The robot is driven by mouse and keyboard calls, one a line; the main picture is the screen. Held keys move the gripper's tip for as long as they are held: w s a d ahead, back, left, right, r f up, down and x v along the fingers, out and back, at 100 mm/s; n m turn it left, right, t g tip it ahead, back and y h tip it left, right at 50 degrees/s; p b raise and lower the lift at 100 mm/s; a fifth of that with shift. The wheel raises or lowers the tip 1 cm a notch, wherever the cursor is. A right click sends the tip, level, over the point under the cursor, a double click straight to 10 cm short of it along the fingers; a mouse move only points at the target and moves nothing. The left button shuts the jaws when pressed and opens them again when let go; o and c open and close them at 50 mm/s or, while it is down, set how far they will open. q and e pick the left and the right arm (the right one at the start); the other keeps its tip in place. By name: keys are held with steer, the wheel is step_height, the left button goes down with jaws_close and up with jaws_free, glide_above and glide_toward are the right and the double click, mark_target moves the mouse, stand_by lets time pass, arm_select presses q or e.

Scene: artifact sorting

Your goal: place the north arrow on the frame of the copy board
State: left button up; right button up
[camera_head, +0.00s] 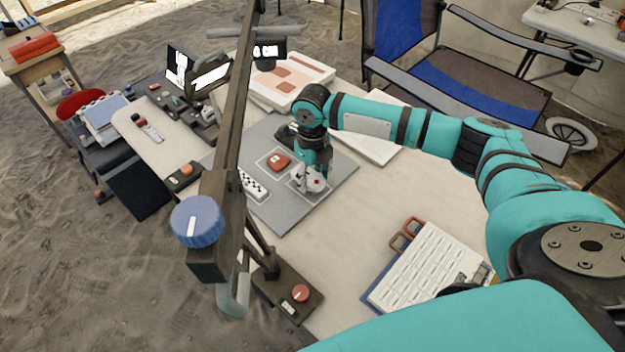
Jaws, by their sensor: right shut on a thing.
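The grey copy board (286,216) lies on the table in the middle of the head view, with thin white frame outlines on it. A red piece (279,161) lies inside one outline, and a black-and-white scale bar (252,185) lies to its left. My right gripper (312,181) points down over the board's right half, at another outline. It is shut on a small white piece, apparently the north arrow, mostly hidden by the fingers. I cannot tell whether that piece touches the board. My left gripper is out of view.
A dark copy-stand post (232,125) with a blue knob (197,221) rises left of the board. Papers and a box (300,80) lie behind. Bare table (375,215) shows right of the board.

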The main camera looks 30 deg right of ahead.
mark_target(313, 179)
steer(key=shift+f, duration=1.15)
steer(key=shift+f, duration=0.15)
steer(key=o, duration=1.1)
steer(key=shift+o, duration=0.2)
step_height(313, 179, up, 12)
steer(key=shift+r, duration=0.2)
